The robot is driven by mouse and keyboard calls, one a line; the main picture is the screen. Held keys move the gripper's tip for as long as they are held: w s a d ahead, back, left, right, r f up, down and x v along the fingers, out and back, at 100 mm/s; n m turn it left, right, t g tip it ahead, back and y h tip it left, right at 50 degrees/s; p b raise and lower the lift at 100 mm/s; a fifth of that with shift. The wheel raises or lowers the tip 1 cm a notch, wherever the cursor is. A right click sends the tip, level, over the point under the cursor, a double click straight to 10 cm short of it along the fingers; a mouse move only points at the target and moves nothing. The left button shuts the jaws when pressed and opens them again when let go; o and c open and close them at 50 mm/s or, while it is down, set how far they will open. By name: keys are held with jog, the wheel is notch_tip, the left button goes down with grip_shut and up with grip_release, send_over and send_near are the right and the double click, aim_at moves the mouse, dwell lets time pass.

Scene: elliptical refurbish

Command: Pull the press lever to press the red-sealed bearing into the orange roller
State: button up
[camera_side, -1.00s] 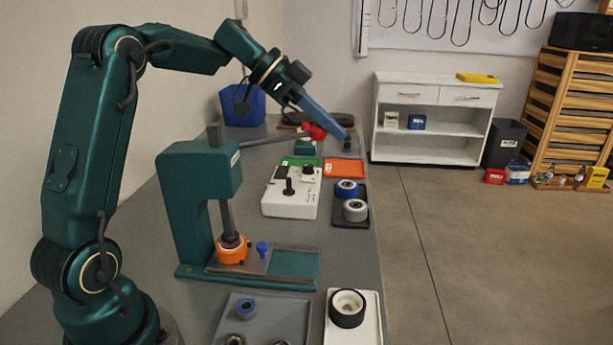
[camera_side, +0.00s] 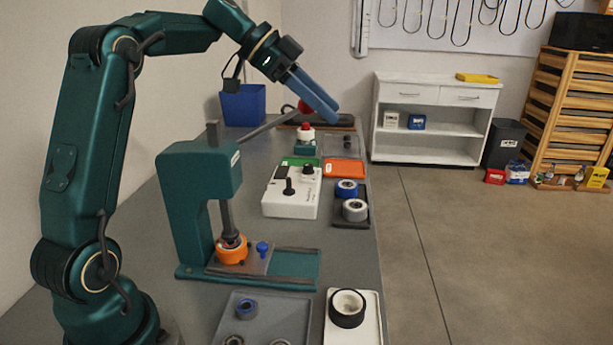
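The green press (camera_side: 205,180) stands on the table. Its lever (camera_side: 270,129) slopes up to the right from the press head to a red knob (camera_side: 304,105). My gripper (camera_side: 331,115) is at the knob, its blue fingers partly covering it; I cannot tell whether they touch it or how far apart they are. The orange roller (camera_side: 231,255) sits upright on the press base, under the ram (camera_side: 228,220). The ram's lower end is at the roller's top. The red-sealed bearing cannot be made out clearly there.
A blue peg (camera_side: 262,248) stands beside the roller. A red button (camera_side: 305,127) is below my fingers. Front trays hold bearings and a black-and-white roller (camera_side: 347,306).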

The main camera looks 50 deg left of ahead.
jog(key=shift+v, duration=3.5)
jog(key=shift+d, duration=0.15)
jog(key=s+d+m+g+y, duration=0.1)
jog(key=s+d, duration=0.3)
jog(key=d, duration=0.3)
jog(key=s+d+g, duration=0.1)
jog(key=s+d, duration=0.3)
jog(key=d, duration=0.3)
jog(key=s+a+f+n+y, duration=0.1)
jog(key=s+f+n+y, duration=0.2)
jog(key=s+f+n, duration=0.2)
jog(key=s+a+f+n+y, duration=0.1)
jog(key=s+f+n+y, duration=0.2)
jog(key=f, duration=0.8)
jog(key=s+n, duration=0.2)
jog(key=s, duration=0.1)
jog(key=shift+a+t, duration=0.3)
jog(key=shift+a, duration=0.1)
